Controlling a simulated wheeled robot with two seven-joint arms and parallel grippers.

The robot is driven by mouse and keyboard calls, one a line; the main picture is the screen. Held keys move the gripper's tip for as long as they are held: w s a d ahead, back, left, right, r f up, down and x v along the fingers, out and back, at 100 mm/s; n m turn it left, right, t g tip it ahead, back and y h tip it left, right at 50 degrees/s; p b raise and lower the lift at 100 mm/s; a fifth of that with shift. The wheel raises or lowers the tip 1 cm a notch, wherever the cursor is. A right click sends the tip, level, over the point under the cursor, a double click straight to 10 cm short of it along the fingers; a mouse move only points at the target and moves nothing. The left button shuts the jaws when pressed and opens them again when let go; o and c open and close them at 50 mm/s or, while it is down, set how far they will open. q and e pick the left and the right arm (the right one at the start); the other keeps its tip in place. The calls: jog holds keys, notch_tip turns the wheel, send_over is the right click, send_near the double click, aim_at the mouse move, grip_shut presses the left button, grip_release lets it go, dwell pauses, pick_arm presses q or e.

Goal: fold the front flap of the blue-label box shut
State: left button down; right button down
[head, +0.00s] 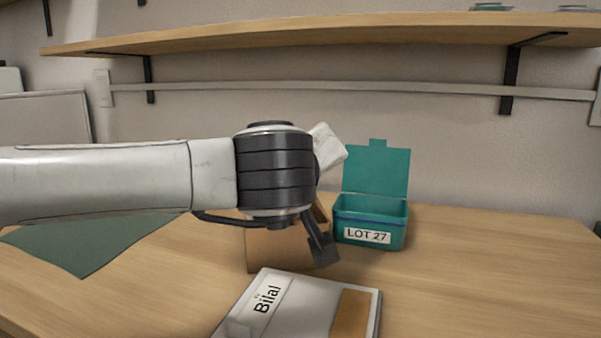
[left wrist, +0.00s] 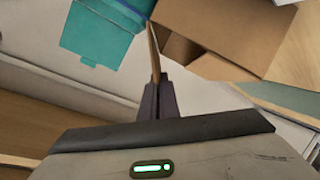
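The brown cardboard box (head: 285,250) stands on the table, largely hidden behind my left arm in the head view. I see no blue label on it. In the left wrist view the box (left wrist: 235,30) is at the upper right, its top open. A thin brown flap (left wrist: 152,48) shows nearly edge-on, reaching down to my left gripper's fingertips (left wrist: 159,82). The fingers are together; I cannot tell if the flap is pinched between them or only beside them. In the head view the left gripper (head: 322,253) points down at the box's front right. My right gripper is not in view.
A teal box (head: 398,234) labelled LOT 27 stands to the right, lid raised. A white folder-like item (head: 315,298) marked Bilal lies in front. A dark green mat (head: 85,245) is at the left. The right side of the table (head: 490,270) is clear. A shelf (head: 320,32) hangs above.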

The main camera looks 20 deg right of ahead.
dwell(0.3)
pick_arm(q)
jog(key=c, duration=2)
grip_release()
jog(key=p+v, duration=0.1)
jog(key=v, duration=0.9)
jog(key=shift+s+a+r, duration=0.1)
jog(key=shift+s+r, duration=0.05)
